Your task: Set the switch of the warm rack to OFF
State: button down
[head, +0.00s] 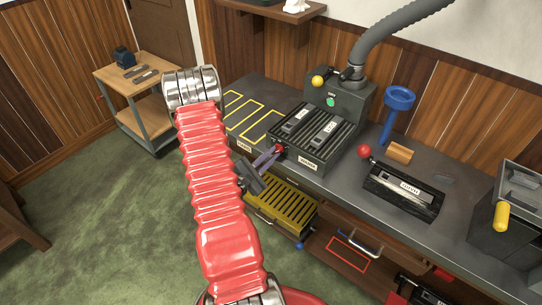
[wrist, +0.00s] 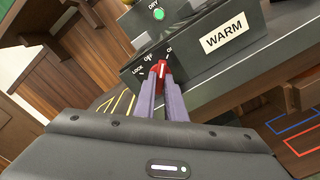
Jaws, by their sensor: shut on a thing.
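The warm rack (head: 318,138) is a dark ribbed box on the bench, with a white WARM label on its front; its front face (wrist: 195,60) fills the upper wrist view. Its red switch (wrist: 161,72) sits on that face, left of the label, and also shows in the head view (head: 279,149). My gripper (wrist: 162,84) has its purple fingers shut on the switch. The switch's white mark points roughly up in the wrist view. Small words surround it; LOCK is at left, and the others are partly hidden or too small to read surely.
A grey machine with a green light (head: 330,102) and a hose stands behind the rack. A yellow slatted rack (head: 283,206) is below the bench edge. A black box with a red ball (head: 403,190) stands to the right. Yellow outlined bench areas (head: 245,118) at left look clear.

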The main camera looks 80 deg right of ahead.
jog(key=n, duration=0.4)
jog(key=shift+s+n, duration=0.1)
jog(key=shift+n, duration=2.1)
jog(key=c, duration=1.8)
grip_release()
jog(key=shift+a, duration=0.15)
jog(key=v, duration=1.3)
jog(key=shift+w+a+f, duration=0.1)
jog(key=shift+w+a, duration=0.1)
